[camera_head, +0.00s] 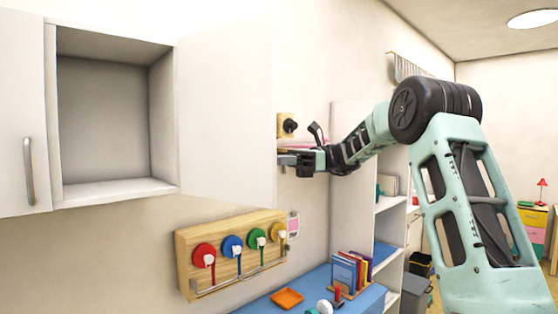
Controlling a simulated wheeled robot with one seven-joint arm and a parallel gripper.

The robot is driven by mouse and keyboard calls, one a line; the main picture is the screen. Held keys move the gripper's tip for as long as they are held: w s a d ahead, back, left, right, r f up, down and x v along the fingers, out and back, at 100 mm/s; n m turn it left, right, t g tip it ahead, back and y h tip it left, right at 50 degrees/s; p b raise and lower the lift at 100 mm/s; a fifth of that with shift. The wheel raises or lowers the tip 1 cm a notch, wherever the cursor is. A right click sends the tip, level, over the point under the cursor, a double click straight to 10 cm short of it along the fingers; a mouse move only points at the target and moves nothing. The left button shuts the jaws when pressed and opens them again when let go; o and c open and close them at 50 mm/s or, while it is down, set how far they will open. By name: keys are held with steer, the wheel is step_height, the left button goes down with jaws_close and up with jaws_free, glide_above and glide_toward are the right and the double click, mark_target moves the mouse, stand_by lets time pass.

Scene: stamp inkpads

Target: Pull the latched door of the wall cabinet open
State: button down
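The wall cabinet (105,190) hangs at the upper left, and its right compartment is open to view and empty. The right door (225,110) is swung well out from the cabinet, with its plain inner face toward me. No handle or latch shows on that face; the outer face is hidden. The left door (22,100) is closed and has a vertical metal handle (29,170). My gripper (286,160) is at the free edge of the right door, at about mid-height. The door partly hides the fingertips, so I cannot tell whether they touch it or are shut.
Below hangs a wooden board (188,262) with several coloured discs. A blue-topped surface (262,304) holds an orange tray (287,298) and a book rack (350,292). White shelves (390,203) stand behind my arm. The space before the open compartment is clear.

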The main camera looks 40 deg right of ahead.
steer(key=c, duration=1.5)
jaws_free()
steer(key=shift+w+a+f, duration=0.1)
steer(key=shift+w+a, duration=0.3)
steer(key=shift+c, duration=0.2)
steer(key=shift+o, duration=0.2)
steer(key=shift+w+a+f, duration=0.1)
steer(key=shift+w+a, duration=0.05)
steer(key=shift+w, duration=0.1)
steer(key=s+d+b, duration=0.2)
steer(key=d, duration=0.6)
steer(key=s+d+b, duration=0.2)
steer(key=d, duration=0.7)
steer(key=shift+d, duration=0.25)
steer(key=shift+d, duration=0.1)
